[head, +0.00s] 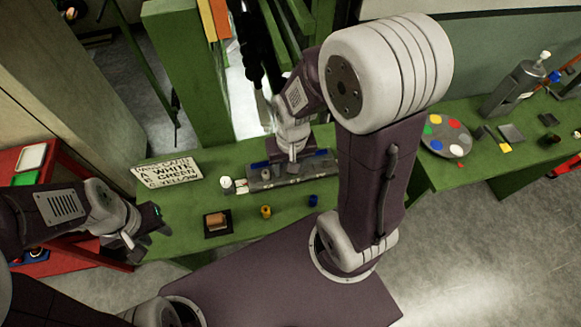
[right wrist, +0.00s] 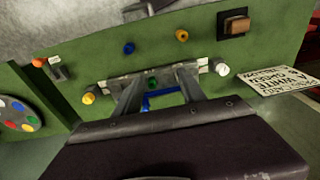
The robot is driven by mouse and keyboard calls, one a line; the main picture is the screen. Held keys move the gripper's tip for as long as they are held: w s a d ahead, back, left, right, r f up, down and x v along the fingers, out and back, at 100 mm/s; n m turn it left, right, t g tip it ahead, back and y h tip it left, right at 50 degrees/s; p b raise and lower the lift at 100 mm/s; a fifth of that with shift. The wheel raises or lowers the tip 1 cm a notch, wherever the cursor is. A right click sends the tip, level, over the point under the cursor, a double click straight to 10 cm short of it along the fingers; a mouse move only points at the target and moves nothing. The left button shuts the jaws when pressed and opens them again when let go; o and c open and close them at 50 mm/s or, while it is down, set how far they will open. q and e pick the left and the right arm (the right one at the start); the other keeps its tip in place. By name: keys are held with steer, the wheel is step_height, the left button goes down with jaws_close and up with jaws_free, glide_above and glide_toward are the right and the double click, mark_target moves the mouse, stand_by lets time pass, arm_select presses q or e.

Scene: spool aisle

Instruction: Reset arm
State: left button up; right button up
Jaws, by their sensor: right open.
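My right gripper (head: 291,158) is over a grey rack (head: 262,183) on the green bench. In the right wrist view its two fingers (right wrist: 158,84) are apart. A white spool (right wrist: 221,69) and a yellow spool (right wrist: 89,98) are at the rack's two ends. My left gripper (head: 140,230) is at the bench's left end, away from the spools. Its jaw gap is not clear.
A lettered sign (head: 170,171) lies on the bench. A brown block on a dark pad (head: 215,222), a yellow spool (head: 266,211) and a blue spool (head: 313,200) stand near the front edge. A paint palette (head: 445,136) and a grey bottle (head: 512,90) are at right. A red shelf (head: 75,190) is at left.

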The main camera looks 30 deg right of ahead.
step_height(320, 180, down, 7)
steer(key=s+n+b, duration=0.2)
steer(key=b, duration=0.5)
steer(key=shift+a+b, duration=0.2)
steer(key=shift+b, duration=0.15)
steer(key=shift+s, duration=0.1)
steer(key=shift+f, duration=0.1)
